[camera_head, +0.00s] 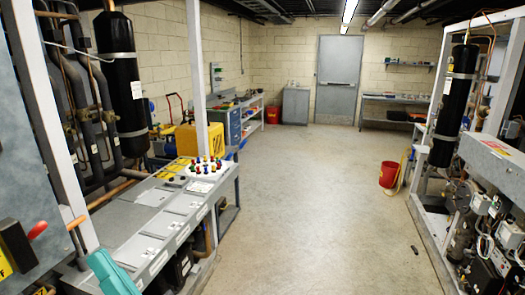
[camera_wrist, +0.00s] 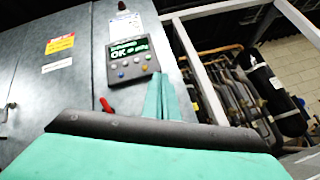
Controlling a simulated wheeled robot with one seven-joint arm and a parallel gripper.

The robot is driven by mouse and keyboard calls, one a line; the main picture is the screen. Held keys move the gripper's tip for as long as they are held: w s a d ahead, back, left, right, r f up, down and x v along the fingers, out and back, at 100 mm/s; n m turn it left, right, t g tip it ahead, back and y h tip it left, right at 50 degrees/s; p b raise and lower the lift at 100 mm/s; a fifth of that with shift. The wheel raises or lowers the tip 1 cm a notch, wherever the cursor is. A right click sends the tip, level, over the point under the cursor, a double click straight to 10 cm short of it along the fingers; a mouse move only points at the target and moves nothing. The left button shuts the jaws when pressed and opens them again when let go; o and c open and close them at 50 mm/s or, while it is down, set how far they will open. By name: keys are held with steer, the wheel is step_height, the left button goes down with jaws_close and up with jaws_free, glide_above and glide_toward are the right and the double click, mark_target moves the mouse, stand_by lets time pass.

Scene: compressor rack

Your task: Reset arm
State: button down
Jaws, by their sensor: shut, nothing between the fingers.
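My gripper (camera_wrist: 161,82) shows in the wrist view as two teal fingers pressed together, shut and empty. The fingers point up toward a grey cabinet (camera_wrist: 75,85). A dark control panel (camera_wrist: 131,60) with a lit green screen reading "OK" and several buttons is on the cabinet, just behind the fingertips. I cannot tell the gap between them. A red handle (camera_wrist: 106,105) is to the left of the fingers. In the head view, a teal part of my arm shows at the bottom left, beside the cabinet (camera_head: 30,130) and its red handle (camera_head: 37,230).
A compressor rack with a grey ledge (camera_head: 150,225) and a black cylinder (camera_head: 122,85) stands at left. Another rack (camera_head: 430,235) stands at right. A red bucket (camera_head: 388,174) is near it. The middle floor (camera_head: 300,200) is clear up to a grey door (camera_head: 338,80).

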steer(key=s+d+f+m+t+h, duration=0.2)
steer(key=d+f+m+t+h, duration=0.55)
steer(key=f+m, duration=0.65)
steer(key=s+d+f+m+t+h, duration=0.1)
steer(key=d+f+m+t+h, duration=0.3)
steer(key=d+f+m+h, duration=0.95)
steer(key=s+d+f+m+g+h, duration=0.2)
steer(key=s+d+f+m+g, duration=0.1)
steer(key=s+f+m, duration=0.4)
steer(key=s+d+f+m+g+h, duration=0.2)
steer(key=s+d+f+m+g, duration=0.1)
steer(key=s+f+m, duration=0.4)
steer(key=s+m+g, duration=0.1)
steer(key=s, duration=0.2)
steer(key=shift+s+f+m+h, duration=0.25)
steer(key=shift+f+m+h, duration=0.05)
steer(key=shift+f+m, duration=0.05)
steer(key=shift+d, duration=0.1)
